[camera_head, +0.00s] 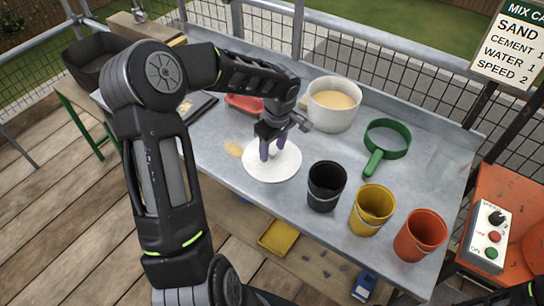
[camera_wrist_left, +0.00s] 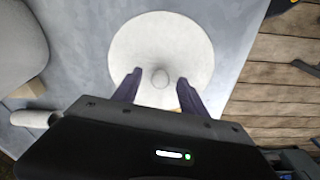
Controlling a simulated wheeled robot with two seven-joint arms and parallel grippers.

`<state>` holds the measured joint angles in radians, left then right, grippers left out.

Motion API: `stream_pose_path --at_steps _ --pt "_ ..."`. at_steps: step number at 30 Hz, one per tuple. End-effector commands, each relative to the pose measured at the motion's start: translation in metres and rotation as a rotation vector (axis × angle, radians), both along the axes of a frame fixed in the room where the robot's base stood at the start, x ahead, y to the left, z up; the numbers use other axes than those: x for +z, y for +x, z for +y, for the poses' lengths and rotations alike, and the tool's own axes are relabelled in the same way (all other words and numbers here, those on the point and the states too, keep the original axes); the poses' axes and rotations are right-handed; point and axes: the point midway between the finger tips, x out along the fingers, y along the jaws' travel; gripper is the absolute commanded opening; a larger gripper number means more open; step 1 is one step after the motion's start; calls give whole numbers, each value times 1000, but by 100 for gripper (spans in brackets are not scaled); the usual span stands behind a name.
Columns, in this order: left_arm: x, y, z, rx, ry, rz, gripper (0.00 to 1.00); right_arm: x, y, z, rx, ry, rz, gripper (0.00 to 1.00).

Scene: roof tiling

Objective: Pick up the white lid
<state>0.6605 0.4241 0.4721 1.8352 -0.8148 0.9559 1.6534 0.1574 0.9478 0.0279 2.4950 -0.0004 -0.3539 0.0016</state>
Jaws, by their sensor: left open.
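The white lid (camera_head: 283,166) is a flat round disc lying on the grey metal table in the head view. In the left wrist view the white lid (camera_wrist_left: 190,50) fills the upper middle, with a small round knob (camera_wrist_left: 160,82) at its centre. My left gripper (camera_head: 271,150) is over the lid, fingers pointing down. In the wrist view the open fingers of my left gripper (camera_wrist_left: 158,85) stand on either side of the knob, apart from it. Whether the fingertips touch the lid, I cannot tell. My right gripper is not clearly visible.
A white pot (camera_head: 333,106) of tan material stands behind the lid. A green sieve (camera_head: 386,140) lies to the right. Black (camera_head: 326,187), yellow (camera_head: 371,210) and orange (camera_head: 420,236) buckets line the front edge. A red tray (camera_head: 243,103) lies behind my left arm.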

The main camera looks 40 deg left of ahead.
Motion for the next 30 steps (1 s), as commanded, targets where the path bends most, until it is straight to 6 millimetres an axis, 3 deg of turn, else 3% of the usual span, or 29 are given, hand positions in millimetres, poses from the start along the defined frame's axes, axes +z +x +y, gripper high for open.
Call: stream_pose_path --at_steps 14,30 --pt "0 0 0 0 0 0 49 0 0 0 0 0 0 36" --pt "0 0 0 0 0 0 5 0 0 0 0 0 0 36"
